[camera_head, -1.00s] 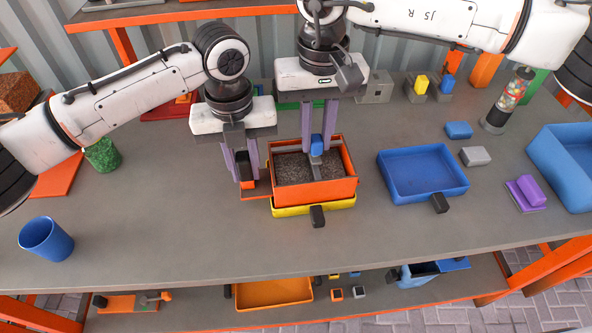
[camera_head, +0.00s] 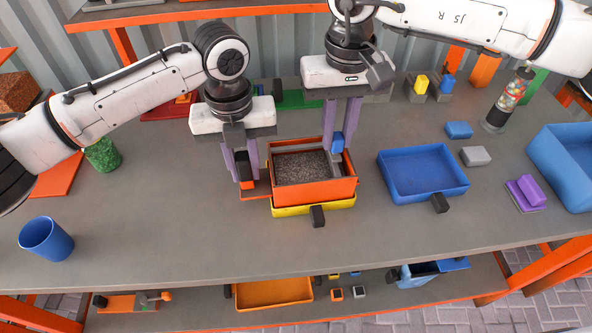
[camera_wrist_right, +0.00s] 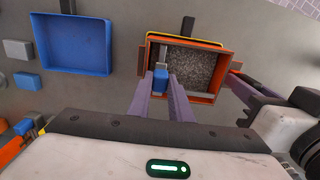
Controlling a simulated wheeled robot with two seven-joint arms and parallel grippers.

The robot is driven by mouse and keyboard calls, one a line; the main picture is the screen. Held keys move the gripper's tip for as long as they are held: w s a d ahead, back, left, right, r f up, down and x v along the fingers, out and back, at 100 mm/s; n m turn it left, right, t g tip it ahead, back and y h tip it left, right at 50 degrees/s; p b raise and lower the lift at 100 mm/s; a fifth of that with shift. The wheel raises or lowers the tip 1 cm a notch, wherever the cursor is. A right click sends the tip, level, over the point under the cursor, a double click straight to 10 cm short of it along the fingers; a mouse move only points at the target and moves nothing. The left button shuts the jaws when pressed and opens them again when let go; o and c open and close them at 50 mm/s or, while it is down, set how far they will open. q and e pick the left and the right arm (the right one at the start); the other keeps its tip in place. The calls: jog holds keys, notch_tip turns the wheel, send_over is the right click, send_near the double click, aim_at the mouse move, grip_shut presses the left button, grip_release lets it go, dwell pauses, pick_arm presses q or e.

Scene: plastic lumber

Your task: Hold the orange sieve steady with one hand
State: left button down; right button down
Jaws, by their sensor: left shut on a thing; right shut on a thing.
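The orange sieve (camera_head: 315,192) holds dark grey granules and sits on a yellow tray (camera_head: 338,208) at mid-table. My left gripper (camera_head: 245,182) is shut on the sieve's handle at its left side; the fingers hide part of the handle. My right gripper (camera_head: 340,152) is shut on a blue-handled tool (camera_head: 337,143), whose grey lower end reaches into the sieve near its right wall. The right wrist view shows the sieve (camera_wrist_right: 203,97), the tool's blue handle (camera_wrist_right: 160,78) between the fingers, and my left gripper (camera_wrist_right: 241,86) at the sieve's far side.
A blue tray (camera_head: 420,188) lies right of the sieve. A grey block (camera_head: 475,156), a purple block (camera_head: 528,192) and a large blue bin (camera_head: 570,160) are farther right. A blue cup (camera_head: 46,239) stands front left. The table front is mostly clear.

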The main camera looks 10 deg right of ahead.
jog(key=shift+a, duration=0.1)
jog(key=a, duration=0.6)
jog(key=shift+s+a, duration=0.15)
dwell(0.5)
jog(key=shift+r, duration=0.1)
jog(key=shift+w+d, duration=0.2)
jog(key=shift+d, duration=3.15)
jog(key=shift+a, duration=0.15)
jog(key=a, duration=0.6)
jog(key=shift+s+a, duration=0.2)
jog(key=shift+d, duration=0.1)
jog(key=shift+w+d, duration=0.2)
jog(key=shift+d, duration=3.05)
jog(key=shift+a, duration=0.15)
